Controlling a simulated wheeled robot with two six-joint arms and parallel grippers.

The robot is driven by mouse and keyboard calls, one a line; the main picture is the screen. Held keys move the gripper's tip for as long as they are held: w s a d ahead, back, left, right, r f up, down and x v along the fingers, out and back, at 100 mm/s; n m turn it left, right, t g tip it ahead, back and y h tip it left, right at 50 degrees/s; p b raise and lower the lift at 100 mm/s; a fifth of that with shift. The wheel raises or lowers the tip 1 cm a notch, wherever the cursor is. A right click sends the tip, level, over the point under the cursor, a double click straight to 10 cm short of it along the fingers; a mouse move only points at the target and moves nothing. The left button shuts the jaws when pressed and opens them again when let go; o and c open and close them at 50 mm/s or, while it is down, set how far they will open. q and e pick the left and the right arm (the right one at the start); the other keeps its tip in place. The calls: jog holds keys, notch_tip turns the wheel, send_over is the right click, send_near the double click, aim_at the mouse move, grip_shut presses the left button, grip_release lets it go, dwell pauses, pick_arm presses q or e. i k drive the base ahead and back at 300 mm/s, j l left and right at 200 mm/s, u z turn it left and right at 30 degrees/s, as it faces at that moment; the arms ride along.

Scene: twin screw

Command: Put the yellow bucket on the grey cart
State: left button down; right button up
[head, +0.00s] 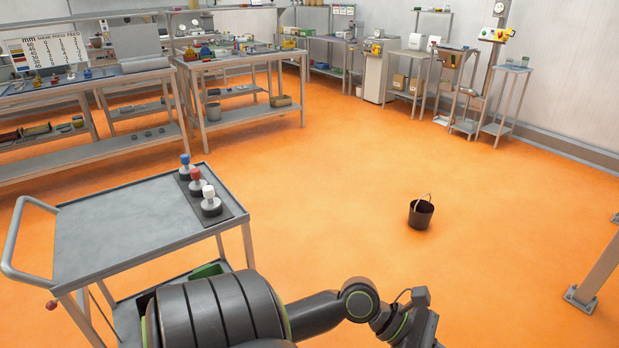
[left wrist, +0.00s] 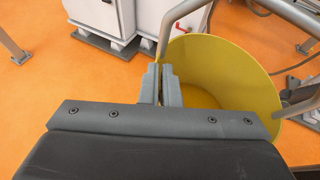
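The yellow bucket (left wrist: 225,65) shows only in the left wrist view, its open mouth facing the camera just beyond my left gripper (left wrist: 164,85). The gripper's grey fingers are close together at the bucket's left edge. Whether they hold the rim or a grey tube there, or nothing, I cannot tell. In the head view my left arm reaches right along the bottom, and its gripper end is cut off by the bottom edge. The grey cart (head: 110,231) stands at left, its top mostly bare. My right gripper is in neither view.
Three knobbed pieces, blue, red and white, stand on a dark strip (head: 194,205) at the cart's right end. A black bucket (head: 421,212) stands on open orange floor. Workbenches (head: 245,112) line the back. In the left wrist view, grey tubes (left wrist: 185,12) cross near the yellow bucket.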

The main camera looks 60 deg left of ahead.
aim_at(113, 222)
jog(key=k+u, duration=0.1)
jog(key=u, duration=0.3)
jog(key=j+u, duration=0.15)
jog(key=u, duration=0.25)
jog(key=k+j+u, duration=0.1)
jog(key=u, duration=0.3)
jog(key=k+j+u, duration=0.15)
jog(key=j+u, duration=0.8)
jog(key=j, duration=0.2)
jog(key=k, duration=0.05)
